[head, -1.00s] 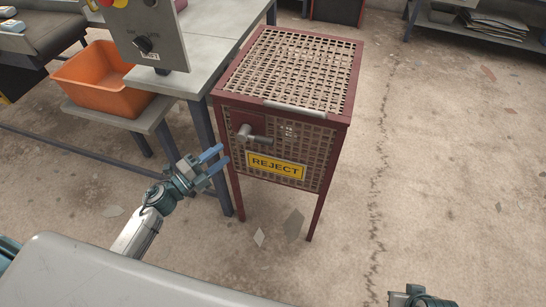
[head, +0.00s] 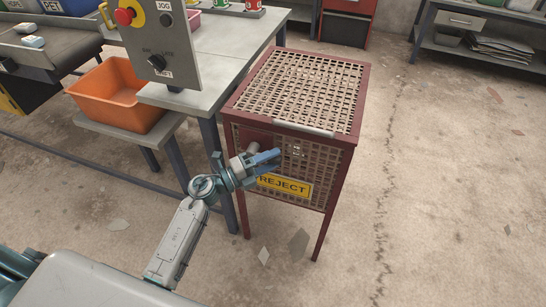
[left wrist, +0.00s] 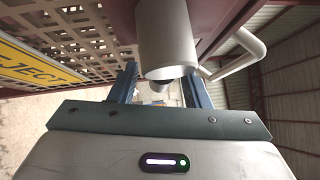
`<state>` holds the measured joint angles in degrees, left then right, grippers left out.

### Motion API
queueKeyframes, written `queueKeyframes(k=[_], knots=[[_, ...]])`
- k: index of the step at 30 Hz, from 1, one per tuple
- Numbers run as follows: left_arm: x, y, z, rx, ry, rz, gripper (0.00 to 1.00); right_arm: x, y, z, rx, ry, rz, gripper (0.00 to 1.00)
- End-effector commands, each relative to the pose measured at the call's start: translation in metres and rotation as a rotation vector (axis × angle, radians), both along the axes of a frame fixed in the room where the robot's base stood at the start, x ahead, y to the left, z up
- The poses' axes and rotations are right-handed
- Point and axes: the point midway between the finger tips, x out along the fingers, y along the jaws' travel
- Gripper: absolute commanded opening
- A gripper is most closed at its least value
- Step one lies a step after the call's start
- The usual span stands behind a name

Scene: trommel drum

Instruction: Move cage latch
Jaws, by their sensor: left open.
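The reject cage (head: 335,165) is a dark red frame with beige mesh and a yellow REJECT sign (head: 285,186) on its front. Its latch (head: 252,149), a grey knob, is on the upper left of the front, partly hidden behind my left gripper (head: 268,161). In the left wrist view the latch shows as a grey cylinder (left wrist: 167,42), end towards the camera. The blue fingers of my left gripper (left wrist: 159,88) stand open on either side of its lower end. Whether they touch it I cannot tell. My right gripper is out of view.
A pale bar handle (head: 303,128) runs along the cage's top front edge; it also shows in the left wrist view (left wrist: 240,48). A grey table with a control panel (head: 160,45) and an orange bin (head: 118,95) stand left.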

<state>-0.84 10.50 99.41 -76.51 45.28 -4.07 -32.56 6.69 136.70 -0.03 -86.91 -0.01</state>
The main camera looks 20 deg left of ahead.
Motion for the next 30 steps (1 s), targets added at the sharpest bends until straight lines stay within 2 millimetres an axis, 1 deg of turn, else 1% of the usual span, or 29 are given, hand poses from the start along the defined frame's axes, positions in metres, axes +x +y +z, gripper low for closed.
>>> queueKeyframes(k=[3, 11, 12, 14, 15, 17, 18, 26, 30], knots=[[0.0041, -0.0051, 0.0010, -0.001, 0.001, 0.000, 0.43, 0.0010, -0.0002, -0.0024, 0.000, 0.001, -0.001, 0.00], [0.0049, -0.0059, 0.0007, 0.000, 0.001, -0.001, 0.43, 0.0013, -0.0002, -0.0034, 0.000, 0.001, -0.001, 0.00], [0.0049, -0.0058, 0.0007, 0.000, 0.001, -0.001, 0.39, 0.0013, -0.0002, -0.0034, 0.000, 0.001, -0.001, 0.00], [0.0049, -0.0058, 0.0007, 0.000, 0.001, 0.000, 0.28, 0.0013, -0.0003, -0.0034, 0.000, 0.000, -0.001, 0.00], [0.0049, -0.0058, 0.0007, -0.001, 0.001, 0.000, 0.20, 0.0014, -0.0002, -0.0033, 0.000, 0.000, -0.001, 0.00], [0.0049, -0.0057, 0.0007, 0.000, 0.001, 0.000, 0.08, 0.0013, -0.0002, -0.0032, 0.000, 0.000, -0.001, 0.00], [0.0049, -0.0057, 0.0007, 0.000, 0.001, 0.000, 0.00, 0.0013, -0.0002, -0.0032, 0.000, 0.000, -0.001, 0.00], [0.0048, -0.0056, 0.0007, -0.007, 0.002, 0.000, 0.00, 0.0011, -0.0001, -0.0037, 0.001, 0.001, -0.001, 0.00], [0.0048, -0.0056, 0.0020, -0.040, 0.003, 0.000, 0.00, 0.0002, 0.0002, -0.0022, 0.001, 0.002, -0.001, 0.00]])
